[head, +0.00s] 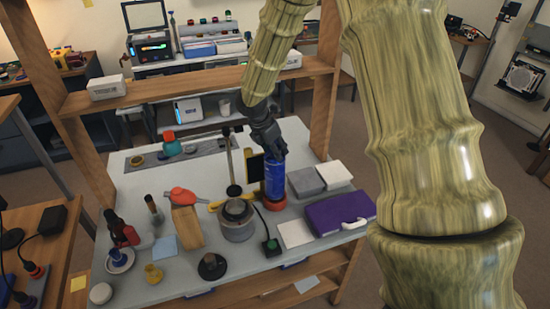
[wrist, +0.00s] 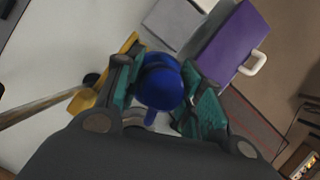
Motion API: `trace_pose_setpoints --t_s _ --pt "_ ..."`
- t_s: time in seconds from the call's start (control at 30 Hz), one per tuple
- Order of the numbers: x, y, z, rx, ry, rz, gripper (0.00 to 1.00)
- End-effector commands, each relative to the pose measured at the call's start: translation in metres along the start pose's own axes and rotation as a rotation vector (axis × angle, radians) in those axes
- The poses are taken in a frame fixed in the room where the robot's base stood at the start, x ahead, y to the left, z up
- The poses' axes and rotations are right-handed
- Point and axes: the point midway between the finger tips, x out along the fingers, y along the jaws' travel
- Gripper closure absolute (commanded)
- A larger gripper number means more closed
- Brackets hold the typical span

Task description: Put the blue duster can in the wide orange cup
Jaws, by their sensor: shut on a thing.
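The blue duster can (head: 275,180) is upright on the workbench's right half in the head view. My gripper (head: 271,152) reaches down from above and is shut on its upper part. In the wrist view the can's rounded blue top (wrist: 161,84) sits between the teal finger pads of my gripper (wrist: 158,96). The low, wide orange cup (head: 275,205) shows right under the can, its rim around or just below the can's lower end. Whether the can rests on the cup's floor cannot be told. The cup is hidden in the wrist view.
A grey pot (head: 238,222) and a thin upright stand (head: 230,160) are close on the left. A purple case (head: 335,212) and grey box (head: 305,181) are on the right. A green-topped black item (head: 270,246) lies in front. A wooden shelf (head: 190,87) spans behind.

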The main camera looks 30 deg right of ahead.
Motion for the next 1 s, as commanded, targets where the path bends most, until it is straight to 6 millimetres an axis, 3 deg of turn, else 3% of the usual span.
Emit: trace_pose_setpoints --t_s 0.33,0.6,1.0 --pt "0.015 0.0 -0.006 0.0 0.0 0.0 1.0" --pt "0.04 0.001 -0.016 -0.001 0.0 0.001 1.0" --pt "0.045 0.001 -0.018 0.0 -0.001 0.002 1.0"
